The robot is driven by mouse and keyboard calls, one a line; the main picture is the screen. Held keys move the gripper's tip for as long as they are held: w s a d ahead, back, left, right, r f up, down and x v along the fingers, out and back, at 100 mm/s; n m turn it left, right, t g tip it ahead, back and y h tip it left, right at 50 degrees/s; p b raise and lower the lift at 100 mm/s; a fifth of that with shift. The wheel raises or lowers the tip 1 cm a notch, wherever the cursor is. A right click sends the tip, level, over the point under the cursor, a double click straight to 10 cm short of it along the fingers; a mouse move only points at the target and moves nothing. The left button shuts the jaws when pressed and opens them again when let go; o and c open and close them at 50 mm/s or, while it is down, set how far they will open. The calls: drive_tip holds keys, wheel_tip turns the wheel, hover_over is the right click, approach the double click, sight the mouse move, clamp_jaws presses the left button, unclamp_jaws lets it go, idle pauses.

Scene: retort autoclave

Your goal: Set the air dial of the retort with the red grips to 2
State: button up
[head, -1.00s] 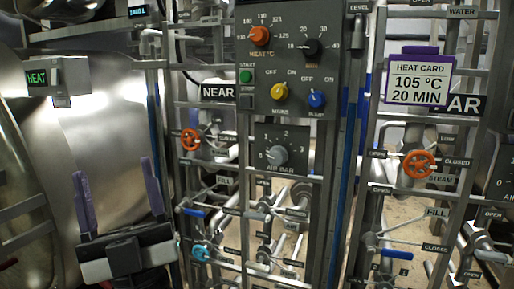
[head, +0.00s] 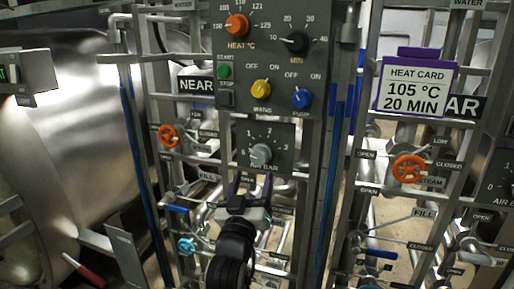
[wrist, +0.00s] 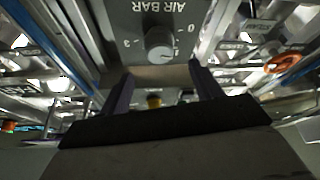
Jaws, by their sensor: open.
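The air dial (head: 261,154) is a grey knob on a dark plate marked AIR BAR, with numbers around it, below the central control panel. It also shows in the wrist view (wrist: 160,42), upside down. Its exact pointer setting is too small to tell. My gripper (head: 252,186) is just below this dial in the head view, with its purple fingers pointing up. In the wrist view the fingers (wrist: 160,76) are spread apart and empty, with the knob beyond their tips, not between them. A red grip (head: 85,268) shows at the lower left.
The panel above has an orange heat knob (head: 237,25), a black minutes knob (head: 297,42), a yellow knob (head: 261,88) and a blue knob (head: 302,98). Orange valve wheels (head: 168,135) and (head: 408,168) flank the dial. Rails and pipes crowd around. A purple-framed heat card (head: 416,87) hangs at right.

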sight(258, 157)
drive_tip(key=p+x, duration=0.3)
drive_tip(key=x, duration=0.5)
drive_tip(key=shift+r, duration=0.2)
drive_tip(key=shift+w+d, duration=0.15)
drive_tip(key=shift+w, duration=0.45)
drive_tip(key=c, duration=1)
drive_tip(key=shift+f+b, duration=0.1)
drive_tip(key=shift+b, duration=0.25)
